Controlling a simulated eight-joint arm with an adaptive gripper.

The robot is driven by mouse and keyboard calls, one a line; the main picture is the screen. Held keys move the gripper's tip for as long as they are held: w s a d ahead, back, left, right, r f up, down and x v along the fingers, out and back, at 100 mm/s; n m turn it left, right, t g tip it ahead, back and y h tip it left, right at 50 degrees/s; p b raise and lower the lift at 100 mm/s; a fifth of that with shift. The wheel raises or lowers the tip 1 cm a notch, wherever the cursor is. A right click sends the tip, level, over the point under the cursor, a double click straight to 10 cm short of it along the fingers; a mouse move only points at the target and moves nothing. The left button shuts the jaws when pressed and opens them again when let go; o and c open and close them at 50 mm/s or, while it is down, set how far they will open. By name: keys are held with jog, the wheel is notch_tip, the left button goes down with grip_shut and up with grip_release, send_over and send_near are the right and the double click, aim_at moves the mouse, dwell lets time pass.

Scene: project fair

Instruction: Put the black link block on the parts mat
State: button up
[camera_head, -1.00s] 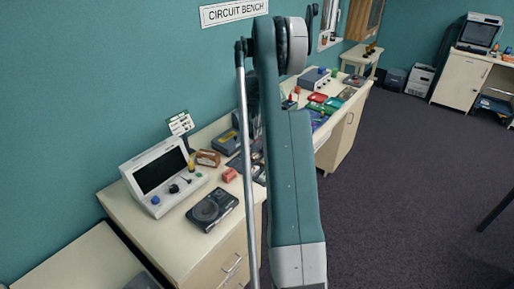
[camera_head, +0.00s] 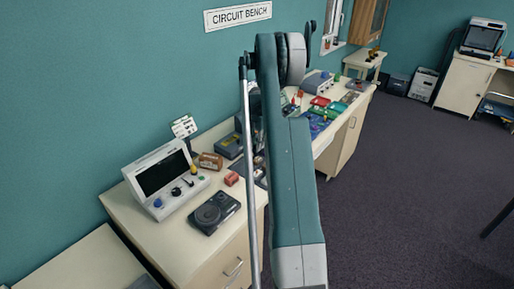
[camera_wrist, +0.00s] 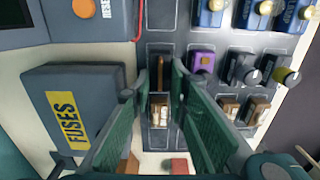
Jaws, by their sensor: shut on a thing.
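In the wrist view my gripper (camera_wrist: 160,72) has its two green fingers closed toward each other. A dark block with a brown strip, seemingly the black link block (camera_wrist: 159,80), shows between the fingertips; its outline blends with the dark surface below. Beneath is a dark mat with pale outlined cells (camera_wrist: 160,48), apparently the parts mat. I cannot tell whether the block touches it. In the head view my arm hides the gripper and the block.
A dark box labelled FUSES (camera_wrist: 85,112) stands left of the fingers. A purple block (camera_wrist: 202,62), knob blocks and several blue blocks stand to the right. In the head view a white console (camera_head: 166,178) and a black device (camera_head: 214,211) are on the bench.

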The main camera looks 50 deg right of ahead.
jog(key=shift+f, duration=0.65)
jog(key=shift+f, duration=0.15)
jog(key=o, duration=0.9)
notch_tip(320, 180, up, 12)
jog(key=shift+r, duration=0.15)
dwell(0.5)
jog(key=shift+a, duration=0.1)
